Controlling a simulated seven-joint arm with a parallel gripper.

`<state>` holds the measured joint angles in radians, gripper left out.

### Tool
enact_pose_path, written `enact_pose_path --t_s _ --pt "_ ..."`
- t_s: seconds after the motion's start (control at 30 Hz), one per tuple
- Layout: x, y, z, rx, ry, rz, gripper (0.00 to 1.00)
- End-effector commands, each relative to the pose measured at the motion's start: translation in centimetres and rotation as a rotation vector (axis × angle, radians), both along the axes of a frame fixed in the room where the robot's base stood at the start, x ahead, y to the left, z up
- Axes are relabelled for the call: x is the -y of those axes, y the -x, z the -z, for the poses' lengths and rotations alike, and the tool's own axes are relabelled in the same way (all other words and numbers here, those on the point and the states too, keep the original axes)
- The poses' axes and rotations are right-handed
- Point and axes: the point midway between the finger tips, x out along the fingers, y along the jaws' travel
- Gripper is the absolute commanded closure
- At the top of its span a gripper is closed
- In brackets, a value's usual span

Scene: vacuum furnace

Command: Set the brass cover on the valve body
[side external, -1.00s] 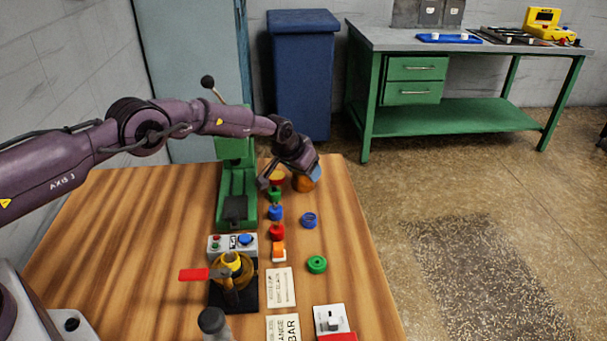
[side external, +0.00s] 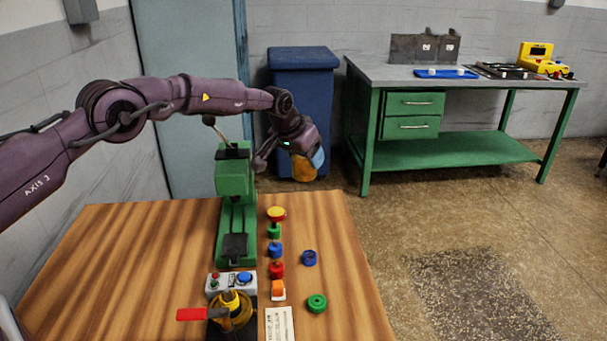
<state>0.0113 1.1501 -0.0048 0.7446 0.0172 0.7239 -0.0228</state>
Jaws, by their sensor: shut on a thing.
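My gripper (side external: 303,163) is at the end of my arm, raised above the far right part of the wooden table. It is shut on a rounded orange-brass piece (side external: 302,170), which I take for the brass cover. The fingers' grip is partly hidden, and a blue patch shows beside the piece. The valve body (side external: 236,312) appears to be the brass and yellow piece with a red lever (side external: 195,314) at the near edge of the picture, its lower part cut off. The cover is well apart from it, farther back.
A green press (side external: 237,185) stands between my gripper and the valve body's left side. A row of coloured pieces, including a red one (side external: 277,269), runs down the table. A blue ring (side external: 309,258) and green ring (side external: 317,303) lie right. A button box (side external: 231,284) sits behind the valve body.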

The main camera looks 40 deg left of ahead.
Motion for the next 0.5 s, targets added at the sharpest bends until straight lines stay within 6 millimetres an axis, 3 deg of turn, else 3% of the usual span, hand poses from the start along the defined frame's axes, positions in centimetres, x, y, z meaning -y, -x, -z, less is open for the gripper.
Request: enact_pose_path --t_s 0.27,0.5 --pt "1.2 3.3 -2.8 -0.002 0.000 0.031 0.68" --pt "3.2 8.9 -3.4 0.000 0.002 0.099 0.68"
